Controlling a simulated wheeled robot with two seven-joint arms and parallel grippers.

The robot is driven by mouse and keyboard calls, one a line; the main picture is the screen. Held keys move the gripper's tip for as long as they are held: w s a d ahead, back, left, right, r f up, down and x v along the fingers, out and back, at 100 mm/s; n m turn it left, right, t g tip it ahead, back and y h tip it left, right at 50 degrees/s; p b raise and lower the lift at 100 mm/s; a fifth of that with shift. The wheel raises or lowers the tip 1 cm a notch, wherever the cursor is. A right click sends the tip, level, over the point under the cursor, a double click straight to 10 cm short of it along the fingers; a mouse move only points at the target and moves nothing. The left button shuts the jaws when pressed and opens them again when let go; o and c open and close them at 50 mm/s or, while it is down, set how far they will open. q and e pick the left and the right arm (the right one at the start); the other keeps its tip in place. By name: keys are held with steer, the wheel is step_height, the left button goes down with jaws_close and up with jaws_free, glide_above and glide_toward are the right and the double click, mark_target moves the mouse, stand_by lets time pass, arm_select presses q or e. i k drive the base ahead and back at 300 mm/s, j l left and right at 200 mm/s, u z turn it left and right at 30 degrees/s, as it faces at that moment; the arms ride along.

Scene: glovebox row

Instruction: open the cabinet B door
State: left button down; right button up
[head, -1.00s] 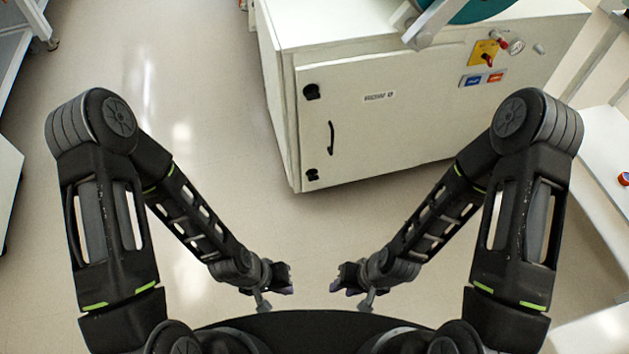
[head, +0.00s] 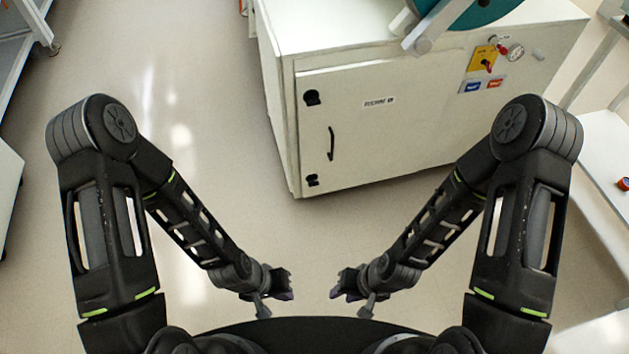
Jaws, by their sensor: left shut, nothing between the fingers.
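A white cabinet (head: 350,90) stands ahead, right of centre. Its front door (head: 390,135) is closed, with a black vertical handle (head: 331,144) and two black hinge-like fittings near its left edge. A small label (head: 378,103) on the door is too blurred to read, so I cannot tell whether this is cabinet B. My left gripper (head: 283,284) is shut and empty, low in front of my body and well short of the door. My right gripper (head: 341,285) faces it, also away from the cabinet; its fingers are too small and dark to judge.
A yellow panel with a red knob (head: 486,62), a gauge and blue and red labels sit on the cabinet's right front. A teal round part (head: 470,12) is on top. A white bench (head: 600,150) stands at right. The floor (head: 215,130) ahead and left is clear.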

mark_target(375, 121)
steer(key=i+l+z, duration=0.25)
steer(key=l, duration=0.15)
steer(key=i+l+z, duration=0.35)
steer(key=l+z, duration=0.15)
steer(key=l, duration=0.2)
